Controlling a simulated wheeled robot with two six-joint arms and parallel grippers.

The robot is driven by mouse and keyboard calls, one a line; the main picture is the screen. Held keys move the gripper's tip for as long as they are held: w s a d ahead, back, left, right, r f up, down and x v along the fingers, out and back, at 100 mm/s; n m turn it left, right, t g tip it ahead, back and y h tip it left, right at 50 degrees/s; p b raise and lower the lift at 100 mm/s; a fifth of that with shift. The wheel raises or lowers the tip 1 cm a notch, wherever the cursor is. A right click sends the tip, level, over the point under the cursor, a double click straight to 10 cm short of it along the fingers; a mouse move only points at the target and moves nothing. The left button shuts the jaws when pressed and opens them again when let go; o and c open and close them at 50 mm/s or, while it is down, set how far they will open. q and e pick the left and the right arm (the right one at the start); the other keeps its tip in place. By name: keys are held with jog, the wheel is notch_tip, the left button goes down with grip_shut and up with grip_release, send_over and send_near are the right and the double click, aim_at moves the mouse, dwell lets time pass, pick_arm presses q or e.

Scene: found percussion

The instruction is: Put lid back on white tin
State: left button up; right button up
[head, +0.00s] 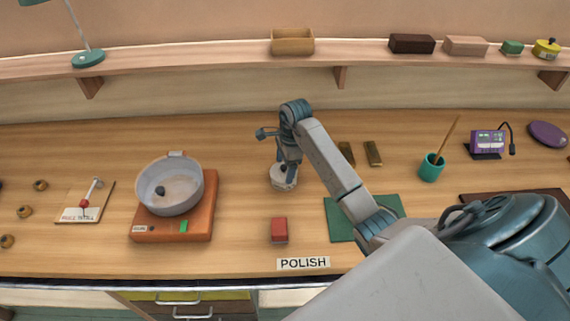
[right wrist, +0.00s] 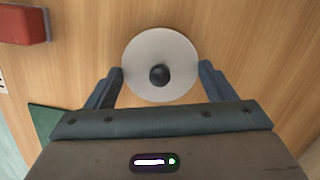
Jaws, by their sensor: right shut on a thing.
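My right gripper (head: 285,165) points straight down over the white tin (head: 284,182) at the middle of the bench. In the right wrist view the round white lid (right wrist: 160,48) with a black knob lies between the two fingers, and the gripper is shut on it by its rim. In the head view the lid is at the top of the tin, partly hidden by the fingers. I cannot tell whether the lid is fully seated. The tin's body is hidden below the lid in the wrist view. My left gripper is not in view.
A red block (head: 279,230) lies in front of the tin, near the POLISH label (head: 303,263). A grey pan (head: 183,203) on an orange base (head: 172,230) stands left. A green mat (head: 340,222) and brass blocks (head: 373,154) are right. Bench around the tin is clear.

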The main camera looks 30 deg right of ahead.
dwell(0.5)
jog(key=shift+b, duration=0.45)
dwell(1.1)
jog(key=shift+f+b, duration=0.15)
jog(key=shift+b, duration=0.5)
dwell(0.9)
jog(key=o, duration=1)
jog(key=shift+r+p, duration=1.7)
jog(key=shift+r, duration=1.85)
jog(key=shift+c, duration=0.4)
grip_shut()
